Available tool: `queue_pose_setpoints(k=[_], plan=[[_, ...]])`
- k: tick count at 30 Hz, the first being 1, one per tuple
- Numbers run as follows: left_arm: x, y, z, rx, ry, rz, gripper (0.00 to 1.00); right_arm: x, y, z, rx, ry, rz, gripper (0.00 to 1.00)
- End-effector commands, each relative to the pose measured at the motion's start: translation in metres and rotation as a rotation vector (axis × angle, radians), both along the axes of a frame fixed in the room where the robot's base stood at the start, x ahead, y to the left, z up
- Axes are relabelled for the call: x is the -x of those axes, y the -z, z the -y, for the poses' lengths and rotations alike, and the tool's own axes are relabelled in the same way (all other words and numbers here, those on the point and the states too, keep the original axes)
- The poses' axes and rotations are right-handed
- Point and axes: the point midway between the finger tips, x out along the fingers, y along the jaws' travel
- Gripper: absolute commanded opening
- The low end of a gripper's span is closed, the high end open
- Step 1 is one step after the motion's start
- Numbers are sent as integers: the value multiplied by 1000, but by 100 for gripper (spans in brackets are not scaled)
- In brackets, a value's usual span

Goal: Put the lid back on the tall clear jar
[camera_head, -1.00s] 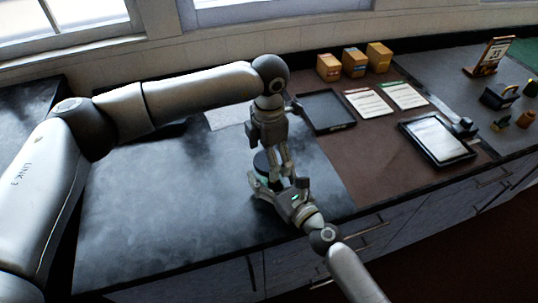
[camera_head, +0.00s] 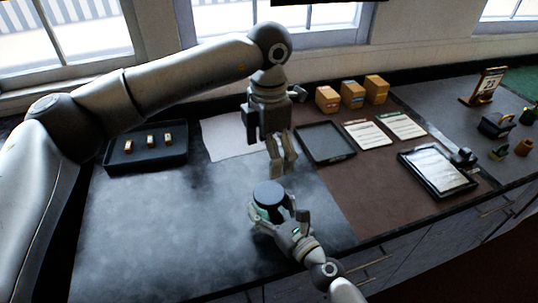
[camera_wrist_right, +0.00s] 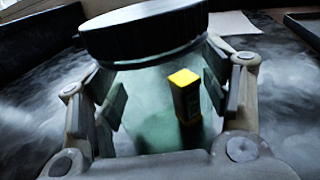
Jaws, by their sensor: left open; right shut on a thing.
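The tall clear jar (camera_head: 268,213) stands at the front of the dark counter, with a greenish tint in the right wrist view (camera_wrist_right: 150,100). The dark round lid (camera_head: 268,192) is on the jar's mouth; it also shows across the top of the right wrist view (camera_wrist_right: 145,28). I cannot tell whether it is fully seated. A yellow-topped block (camera_wrist_right: 187,95) shows through the jar wall, apparently inside. My right gripper (camera_head: 279,217) is shut around the jar's body, a finger on each side. My left gripper (camera_head: 284,170) is open and empty, above and behind the lid.
A black tray (camera_head: 118,163) with three small yellowish blocks is at the back left. A pale sheet (camera_head: 225,140) lies behind the jar. The counter left of the jar is clear.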

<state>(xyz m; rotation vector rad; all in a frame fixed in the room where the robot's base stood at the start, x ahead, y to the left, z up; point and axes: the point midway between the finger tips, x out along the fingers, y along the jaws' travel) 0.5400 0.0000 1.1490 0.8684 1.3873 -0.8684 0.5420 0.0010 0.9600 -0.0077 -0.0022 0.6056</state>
Motion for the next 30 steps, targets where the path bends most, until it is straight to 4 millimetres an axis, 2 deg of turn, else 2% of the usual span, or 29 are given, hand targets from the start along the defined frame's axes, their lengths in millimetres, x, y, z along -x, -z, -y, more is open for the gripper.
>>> queue_pose_setpoints(k=[2, 3, 8, 22, 30], plan=[[0, 0, 0, 0, 0, 0, 90, 0, 0, 0, 1, 0, 1, 3], [0, 0, 0, 0, 0, 0, 90, 0, 0, 0, 1, 0, 1, 73], [0, 0, 0, 0, 0, 0, 90, 0, 0, 0, 0, 0, 0, 94], [0, 1, 0, 0, 0, 0, 90, 5, 1, 4, 0, 1, -1, 95], [0, 1, 0, 0, 0, 0, 90, 44, 2, 30, -2, 1, -5, 95]])
